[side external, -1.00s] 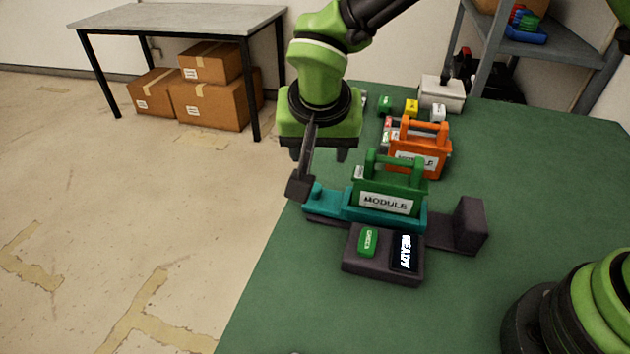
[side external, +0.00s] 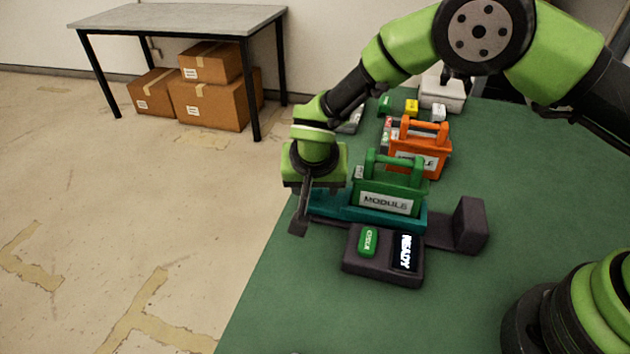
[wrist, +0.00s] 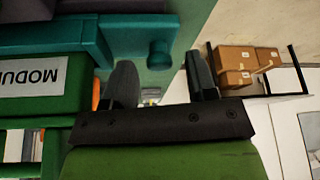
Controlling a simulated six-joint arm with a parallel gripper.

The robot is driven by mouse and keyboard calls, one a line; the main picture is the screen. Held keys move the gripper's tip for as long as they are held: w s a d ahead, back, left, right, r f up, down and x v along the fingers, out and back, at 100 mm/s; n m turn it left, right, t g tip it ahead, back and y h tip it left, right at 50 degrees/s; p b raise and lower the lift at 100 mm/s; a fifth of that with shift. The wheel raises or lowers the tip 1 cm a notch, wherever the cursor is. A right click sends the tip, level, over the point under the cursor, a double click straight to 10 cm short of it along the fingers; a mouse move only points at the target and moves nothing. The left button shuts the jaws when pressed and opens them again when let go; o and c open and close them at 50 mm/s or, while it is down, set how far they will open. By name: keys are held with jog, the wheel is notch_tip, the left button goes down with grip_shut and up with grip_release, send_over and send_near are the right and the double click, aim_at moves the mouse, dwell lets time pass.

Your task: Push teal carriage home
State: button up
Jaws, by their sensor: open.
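The teal carriage (side external: 338,209) sits on a dark rail on the green table and carries a green module with a handle (side external: 386,203). In the wrist view the carriage's teal edge (wrist: 52,36) fills the upper left, and a round teal knob (wrist: 160,54) sticks out from it. My gripper (wrist: 160,62) is open and empty, its two dark fingers apart near the knob.
A dark end block (side external: 470,226) stands at the rail's right end. An orange module (side external: 420,158) stands behind.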

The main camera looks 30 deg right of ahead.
aim_at(346, 195)
grip_shut()
jog(key=shift+s+d, duration=1.95)
jog(key=shift+d, duration=0.05)
grip_release()
jog(key=v, duration=1)
jog(key=shift+r, duration=0.1)
